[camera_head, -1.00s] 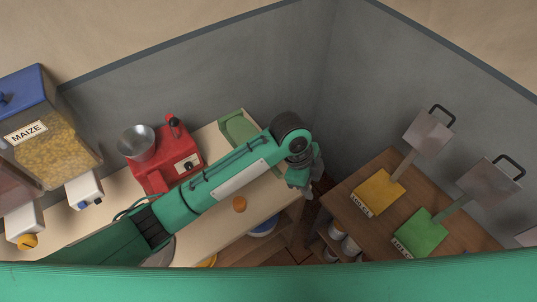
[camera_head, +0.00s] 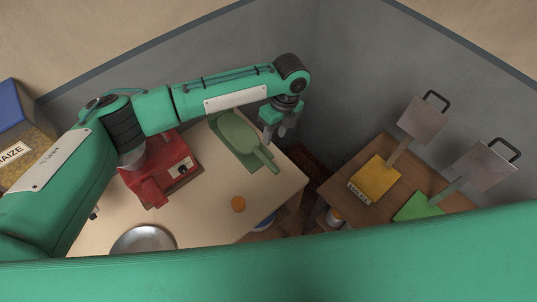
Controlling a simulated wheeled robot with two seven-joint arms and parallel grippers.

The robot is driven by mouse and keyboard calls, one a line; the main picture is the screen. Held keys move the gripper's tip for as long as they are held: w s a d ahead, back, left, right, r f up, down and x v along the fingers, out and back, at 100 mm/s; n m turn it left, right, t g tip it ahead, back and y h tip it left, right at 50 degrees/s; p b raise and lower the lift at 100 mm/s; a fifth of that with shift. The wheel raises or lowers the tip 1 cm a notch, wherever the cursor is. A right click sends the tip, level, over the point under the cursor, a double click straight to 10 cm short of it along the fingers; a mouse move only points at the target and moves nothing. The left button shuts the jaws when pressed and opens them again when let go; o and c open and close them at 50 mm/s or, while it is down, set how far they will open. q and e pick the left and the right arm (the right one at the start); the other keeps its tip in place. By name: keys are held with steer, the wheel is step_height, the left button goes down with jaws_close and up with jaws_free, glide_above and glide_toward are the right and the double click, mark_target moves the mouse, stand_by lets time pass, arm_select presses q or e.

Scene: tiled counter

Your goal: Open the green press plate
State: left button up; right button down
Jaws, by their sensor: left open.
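A green press (camera_head: 240,136) lies on the light counter, with a flat square base, a rounded plate lying flat on it and a handle (camera_head: 267,162) pointing toward the lower right. My left gripper (camera_head: 276,135) points down, open and empty, just right of the plate and above the handle; I cannot tell its exact height. On the brown table at right, another green base (camera_head: 419,207) has a grey plate (camera_head: 486,167) with a black handle tilted up behind it; its near part is hidden. My right gripper is not in view.
A red machine (camera_head: 165,175) stands left of the press, partly behind my left arm. A yellow base (camera_head: 374,179) with a raised grey plate is on the brown table. Grey walls stand behind.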

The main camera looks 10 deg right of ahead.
mark_target(269, 161)
arm_select(q)
steer(key=f+p, duration=0.1)
steer(key=f, duration=0.2)
steer(key=a+f+p, duration=0.1)
steer(key=f, duration=0.2)
steer(key=s+f, duration=0.1)
steer(key=f, duration=0.2)
steer(key=shift+a+f+p, duration=0.3)
steer(key=shift+a+p, duration=0.05)
steer(key=shift+p, duration=0.05)
steer(key=shift+a+f, duration=0.1)
steer(key=shift+f, duration=0.65)
jaws_close()
